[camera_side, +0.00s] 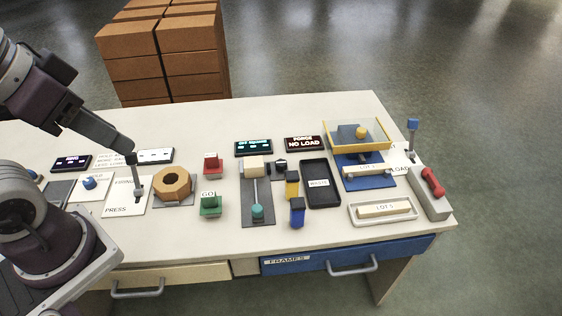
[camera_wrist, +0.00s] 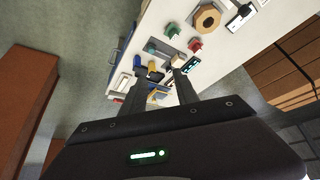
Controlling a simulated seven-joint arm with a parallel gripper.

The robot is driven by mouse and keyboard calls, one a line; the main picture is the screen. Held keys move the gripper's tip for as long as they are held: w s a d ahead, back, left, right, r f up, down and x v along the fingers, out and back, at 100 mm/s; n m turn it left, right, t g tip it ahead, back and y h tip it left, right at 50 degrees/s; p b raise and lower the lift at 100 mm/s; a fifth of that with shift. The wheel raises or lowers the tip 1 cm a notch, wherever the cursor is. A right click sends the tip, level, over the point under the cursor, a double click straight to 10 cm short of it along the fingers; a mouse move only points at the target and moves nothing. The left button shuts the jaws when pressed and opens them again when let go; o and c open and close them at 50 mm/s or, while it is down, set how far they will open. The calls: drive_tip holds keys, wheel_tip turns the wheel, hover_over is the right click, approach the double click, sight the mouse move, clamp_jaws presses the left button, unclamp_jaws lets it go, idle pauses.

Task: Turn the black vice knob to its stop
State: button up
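A grey slide base (camera_side: 257,218) carries a cream block (camera_side: 254,166) and a teal knob (camera_side: 258,210). A small black part, apparently the black vice knob (camera_side: 281,164), sits just right of the cream block; its turn angle is too small to tell. In the wrist view the cream block (camera_wrist: 178,61) shows near a fingertip, and I cannot make out the black knob there. My gripper (camera_side: 132,152) is above the left part of the table, well left of the knob. In the wrist view its two fingers (camera_wrist: 158,76) are spread with nothing held between them.
A black waste tray (camera_side: 320,184) and yellow and blue blocks are right of the slide.

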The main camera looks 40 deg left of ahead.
drive_tip(key=o, duration=0.3)
drive_tip(key=shift+w, duration=0.15)
drive_tip(key=shift+o, duration=0.5)
drive_tip(key=w+a+y, duration=0.2)
drive_tip(key=w+a, duration=0.1)
drive_tip(key=w, duration=1)
drive_tip(key=shift+w+f+g, duration=0.25)
drive_tip(key=shift+f+g, duration=0.05)
hover_over(281, 162)
drive_tip(key=s+a, duration=0.2)
drive_tip(key=s, duration=0.5)
wheel_tip(281, 162, down, 18)
drive_tip(key=w+f, duration=0.2)
drive_tip(key=f, duration=0.4)
drive_tip(key=w+d+f+h, duration=0.1)
drive_tip(key=w+f, duration=0.1)
drive_tip(key=f, duration=0.4)
drive_tip(key=w+d+f+h, duration=0.1)
drive_tip(key=w+f, duration=0.1)
drive_tip(key=f, duration=0.4)
drive_tip(key=shift+w, duration=0.15)
drive_tip(key=shift+c, duration=0.2)
drive_tip(key=shift+g, duration=0.3)
clamp_jaws()
